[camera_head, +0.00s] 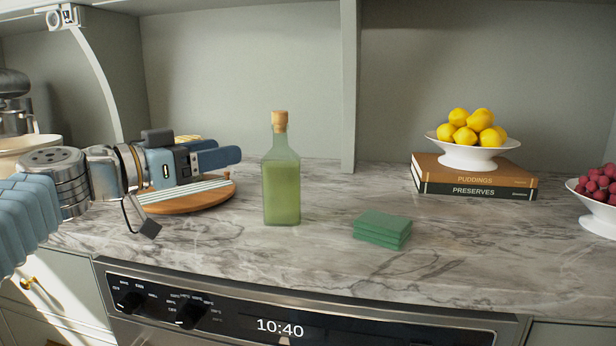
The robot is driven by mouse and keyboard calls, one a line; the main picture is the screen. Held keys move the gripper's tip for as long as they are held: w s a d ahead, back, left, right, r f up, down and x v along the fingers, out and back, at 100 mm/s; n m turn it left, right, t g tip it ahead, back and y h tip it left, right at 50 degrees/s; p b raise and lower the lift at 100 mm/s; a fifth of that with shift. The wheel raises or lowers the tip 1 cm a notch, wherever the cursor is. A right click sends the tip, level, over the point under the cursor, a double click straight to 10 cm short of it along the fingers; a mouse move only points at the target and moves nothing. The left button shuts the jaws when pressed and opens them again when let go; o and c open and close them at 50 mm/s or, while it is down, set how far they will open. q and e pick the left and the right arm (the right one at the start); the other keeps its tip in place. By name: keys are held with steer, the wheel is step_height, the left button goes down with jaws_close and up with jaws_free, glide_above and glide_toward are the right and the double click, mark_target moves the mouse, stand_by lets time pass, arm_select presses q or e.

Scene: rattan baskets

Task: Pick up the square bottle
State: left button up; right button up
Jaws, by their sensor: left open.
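The square bottle (282,185) stands upright on the marble counter, near the middle of the view. It is green glass with a cork stopper and green contents. My left gripper (238,157) comes in from the left, its fingers pointing right toward the bottle. It is open and empty, at about the height of the bottle's shoulder, with a visible gap between its fingertips and the glass. My right gripper is not in view.
A round wooden board (190,202) with a striped cloth lies under my left gripper. Folded green cloths (382,229) lie right of the bottle. Farther right are two stacked books (478,188), a bowl of lemons (472,155) and a bowl of red fruit (597,215). An oven is below the counter's front edge.

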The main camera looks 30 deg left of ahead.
mark_target(275, 144)
arm_select(q)
steer(key=x, duration=1.4)
steer(key=shift+s+f+b, duration=0.1)
steer(key=shift+b, duration=0.3)
steer(key=c, duration=1.2)
steer(key=shift+f, duration=0.1)
steer(key=shift+d+f, duration=0.1)
